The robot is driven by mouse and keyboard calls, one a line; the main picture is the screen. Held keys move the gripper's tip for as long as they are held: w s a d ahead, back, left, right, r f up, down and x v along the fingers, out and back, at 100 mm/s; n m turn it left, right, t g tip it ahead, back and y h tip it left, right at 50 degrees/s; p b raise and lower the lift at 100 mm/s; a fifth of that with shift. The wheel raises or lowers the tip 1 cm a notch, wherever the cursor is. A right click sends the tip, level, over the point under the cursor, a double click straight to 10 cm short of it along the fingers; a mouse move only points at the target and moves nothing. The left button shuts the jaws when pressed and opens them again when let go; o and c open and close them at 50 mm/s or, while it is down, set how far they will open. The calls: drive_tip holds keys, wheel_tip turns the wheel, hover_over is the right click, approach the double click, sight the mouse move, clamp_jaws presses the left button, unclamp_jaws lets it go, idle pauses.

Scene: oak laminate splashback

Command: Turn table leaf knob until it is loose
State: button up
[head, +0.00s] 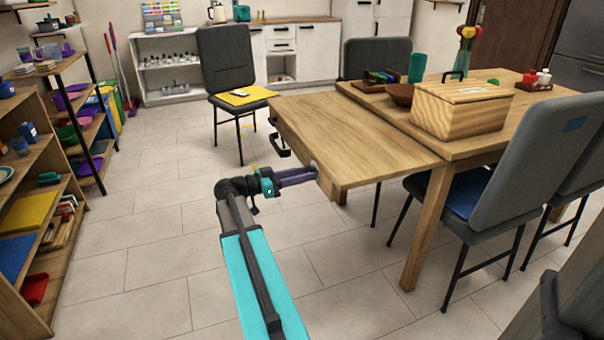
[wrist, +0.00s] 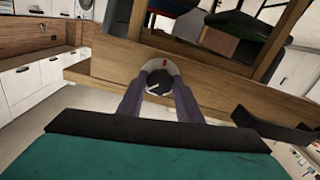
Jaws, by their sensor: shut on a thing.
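The table leaf (head: 345,135) extends from the left side of the wooden dining table (head: 418,238). Its knob (wrist: 157,82) is dark and round with a pale line across it, on a pale disc with a red mark (wrist: 165,64) on the wooden edge. In the head view my gripper (head: 313,172) reaches the leaf's near edge, where the knob is mostly hidden by the fingers. In the wrist view my gripper (wrist: 158,88) has its two purple-grey fingers on either side of the knob, shut on it.
A black handle (head: 279,147) sticks out from the leaf's left edge, close to my wrist. A wooden box (head: 462,110) stands on the table. Grey chairs stand around it, one (head: 226,60) behind the leaf. Shelves (head: 35,210) line the left. Tiled floor (head: 150,245) between is clear.

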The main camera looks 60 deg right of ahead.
drive_tip(key=n+p, duration=0.2)
drive_tip(key=n, duration=0.1)
drive_tip(key=n+p, duration=0.2)
drive_tip(key=n, duration=0.1)
drive_tip(key=n+p, duration=0.2)
drive_tip(key=n, duration=0.1)
drive_tip(key=shift+d+r+p, duration=0.1)
drive_tip(key=shift+r+p, duration=0.25)
drive_tip(key=n+p, duration=0.4)
drive_tip(key=shift+r+n, duration=0.1)
drive_tip(key=shift+n, duration=0.3)
drive_tip(key=n+p, duration=0.9)
drive_tip(key=shift+r, duration=0.1)
drive_tip(key=n+p, duration=0.4)
drive_tip(key=shift+w+n+p, duration=0.1)
drive_tip(key=shift+n+p, duration=0.2)
drive_tip(key=shift+p, duration=0.05)
drive_tip(key=n+p, duration=0.4)
drive_tip(key=shift+r, duration=0.1)
drive_tip(key=n+p, duration=0.4)
drive_tip(key=shift+w+f, duration=0.1)
drive_tip(key=shift+f, duration=0.1)
drive_tip(key=shift+n, duration=0.3)
